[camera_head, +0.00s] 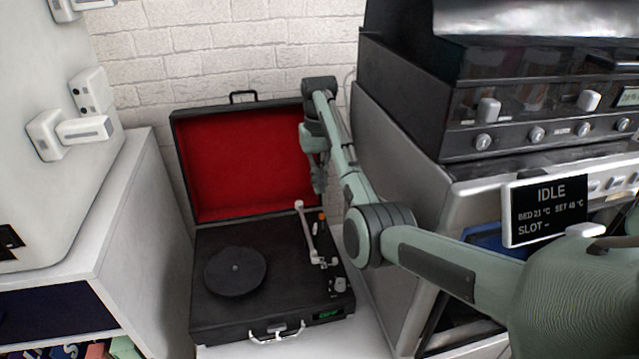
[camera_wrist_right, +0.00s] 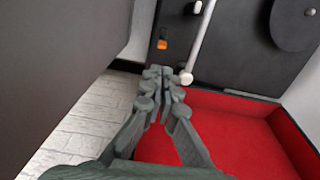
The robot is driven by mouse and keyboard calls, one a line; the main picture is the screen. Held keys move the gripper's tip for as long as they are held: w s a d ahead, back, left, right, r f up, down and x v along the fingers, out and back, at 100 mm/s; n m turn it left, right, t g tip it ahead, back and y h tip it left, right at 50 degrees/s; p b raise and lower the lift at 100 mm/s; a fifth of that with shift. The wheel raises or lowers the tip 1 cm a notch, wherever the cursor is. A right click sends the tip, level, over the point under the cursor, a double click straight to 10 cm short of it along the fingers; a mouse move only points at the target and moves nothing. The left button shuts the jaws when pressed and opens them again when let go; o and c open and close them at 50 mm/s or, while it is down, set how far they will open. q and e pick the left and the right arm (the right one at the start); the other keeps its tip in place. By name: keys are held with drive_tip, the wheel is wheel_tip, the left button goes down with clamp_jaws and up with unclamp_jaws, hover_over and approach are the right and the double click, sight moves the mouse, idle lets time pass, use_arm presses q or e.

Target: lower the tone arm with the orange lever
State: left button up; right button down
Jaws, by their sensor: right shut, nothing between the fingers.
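A black suitcase record player (camera_head: 215,320) stands open, its red-lined lid (camera_head: 240,160) raised at the back. Its dark round platter (camera_head: 235,271) is on the left of the deck. The pale tone arm (camera_head: 307,232) lies to the right of the platter; it also shows in the wrist view (camera_wrist_right: 201,45). The small orange lever (camera_head: 322,216) is just right of the tone arm's back end and shows clearly in the wrist view (camera_wrist_right: 162,44). My right gripper (camera_head: 319,188) is shut and empty, its fingertips (camera_wrist_right: 160,75) close to the lever with a visible gap in the wrist view. My left gripper is out of view.
A printer-like machine with an IDLE screen (camera_head: 548,209) and a dark unit (camera_head: 540,110) on top stand close on the right. A white cabinet (camera_head: 110,240) stands on the left. A brick wall (camera_head: 230,50) is behind the lid.

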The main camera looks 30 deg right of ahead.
sight(322, 222)
wheel_tip(322, 222, down, 6)
drive_tip(key=shift+r, duration=0.1)
drive_tip(key=shift+f, duration=0.7)
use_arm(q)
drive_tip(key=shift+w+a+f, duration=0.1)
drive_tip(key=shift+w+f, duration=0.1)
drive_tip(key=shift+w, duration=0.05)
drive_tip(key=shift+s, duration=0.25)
